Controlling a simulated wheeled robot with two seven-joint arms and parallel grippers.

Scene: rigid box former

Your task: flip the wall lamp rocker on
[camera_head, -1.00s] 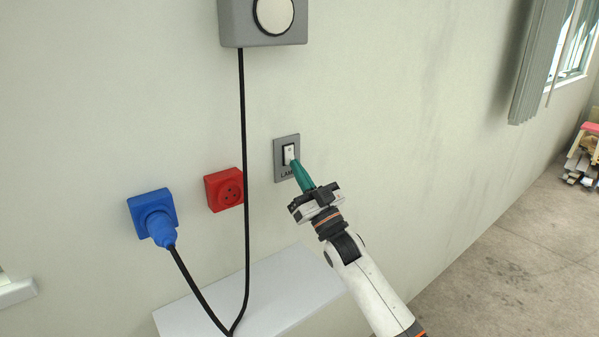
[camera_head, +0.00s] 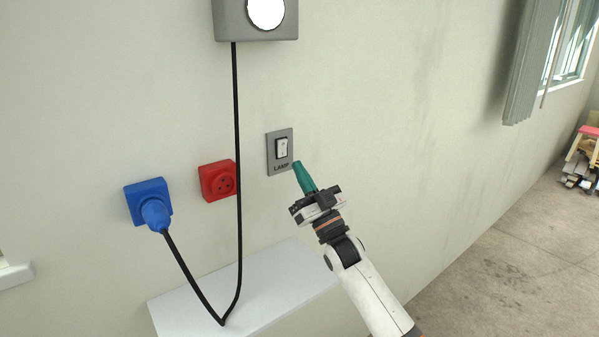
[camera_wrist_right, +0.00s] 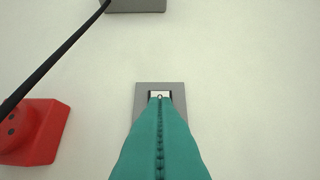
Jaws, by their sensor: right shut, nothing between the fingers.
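The wall lamp rocker (camera_head: 282,148) is white and sits in a grey wall plate (camera_head: 273,165) marked LAMP. The round lamp face (camera_head: 265,11) on the grey housing above looks bright white. My right gripper (camera_head: 297,166) has teal fingers, shut with nothing between them. In the head view its tips are just right of and below the rocker, apart from it. In the right wrist view the fingers (camera_wrist_right: 160,125) point at the plate (camera_wrist_right: 176,92) and hide most of the rocker. My left gripper is not in view.
A red socket (camera_head: 217,181) and a blue socket (camera_head: 147,200) with a blue plug are on the wall to the left. A black cable (camera_head: 237,130) hangs from the lamp housing to the plug. A white shelf (camera_head: 255,290) lies below. The wall to the right is clear.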

